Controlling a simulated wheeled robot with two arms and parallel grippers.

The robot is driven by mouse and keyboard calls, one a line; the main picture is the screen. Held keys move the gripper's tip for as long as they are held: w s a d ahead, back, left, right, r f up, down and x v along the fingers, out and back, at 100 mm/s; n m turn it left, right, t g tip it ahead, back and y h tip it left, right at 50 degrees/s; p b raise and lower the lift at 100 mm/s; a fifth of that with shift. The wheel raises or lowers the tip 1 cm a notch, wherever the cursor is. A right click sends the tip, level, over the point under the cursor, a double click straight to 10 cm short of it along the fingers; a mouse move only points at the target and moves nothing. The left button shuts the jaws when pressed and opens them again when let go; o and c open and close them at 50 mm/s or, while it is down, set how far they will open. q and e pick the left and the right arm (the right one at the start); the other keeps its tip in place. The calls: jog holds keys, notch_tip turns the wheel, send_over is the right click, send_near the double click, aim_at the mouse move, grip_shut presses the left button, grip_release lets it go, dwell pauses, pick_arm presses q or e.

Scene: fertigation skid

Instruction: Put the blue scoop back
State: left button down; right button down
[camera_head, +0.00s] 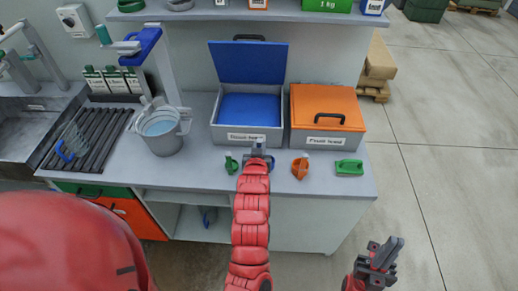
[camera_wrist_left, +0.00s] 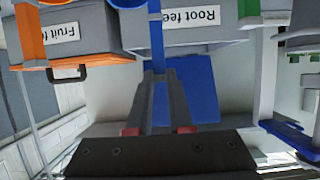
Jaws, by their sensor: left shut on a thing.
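My left gripper (camera_head: 258,152) is at the front of the grey box with the blue lid. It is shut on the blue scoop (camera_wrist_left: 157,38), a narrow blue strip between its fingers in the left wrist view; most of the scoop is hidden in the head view. The grey Root feed box (camera_head: 246,136) has its blue lid (camera_head: 248,62) raised and blue contents (camera_head: 250,108) inside. Beside it the Fruit feed box (camera_head: 327,140) has its orange lid (camera_head: 322,106) shut. My right gripper (camera_head: 380,256) is low at the right, off the bench, and looks open and empty.
A green scoop (camera_head: 232,164), an orange scoop (camera_head: 300,167) and a green item (camera_head: 349,168) lie along the bench's front. A grey bucket (camera_head: 163,142) and a dark rack (camera_head: 88,138) stand left. A shelf (camera_head: 255,15) runs above.

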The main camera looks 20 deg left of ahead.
pick_arm(q)
jog(key=shift+x, duration=0.75)
jog(key=shift+w+f+p, duration=0.1)
jog(key=shift+f+p, duration=0.2)
jog(key=shift+p, duration=0.25)
notch_tip(320, 180, down, 3)
jog(key=shift+r+p, duration=0.25)
jog(key=shift+p, duration=0.25)
jog(key=shift+f, duration=0.1)
jog(key=shift+f, duration=0.15)
jog(key=c, duration=0.8)
grip_release()
